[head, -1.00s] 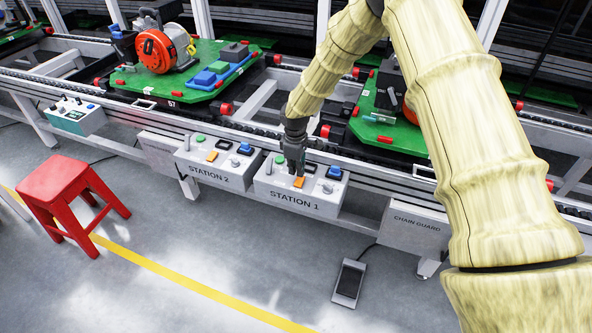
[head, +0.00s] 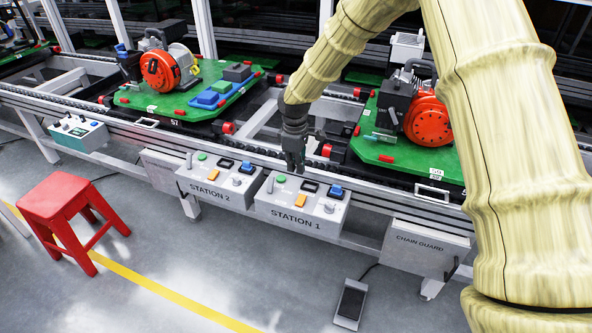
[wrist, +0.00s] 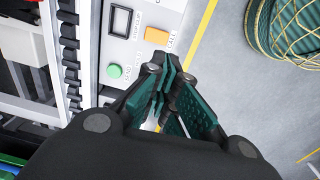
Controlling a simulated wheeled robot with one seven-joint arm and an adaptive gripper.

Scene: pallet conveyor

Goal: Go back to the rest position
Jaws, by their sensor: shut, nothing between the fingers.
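My gripper (head: 294,165) is shut and empty. In the head view it hangs fingers down above the back edge of the Station 1 box (head: 285,218), apart from its controls. The wrist view shows the closed green finger pads of my gripper (wrist: 168,100) over the box. The Station 1 box carries an orange button (head: 300,201), a green button (head: 281,179) and a blue button (head: 335,190). The orange button (wrist: 157,36) and green button (wrist: 114,71) also show in the wrist view.
The Station 2 box (head: 215,194) stands to the left. Green pallets (head: 150,104) with red motors sit on the conveyor behind. A chain guard (head: 420,252) is at right. A red stool (head: 62,205) and a foot pedal (head: 350,303) stand on open floor.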

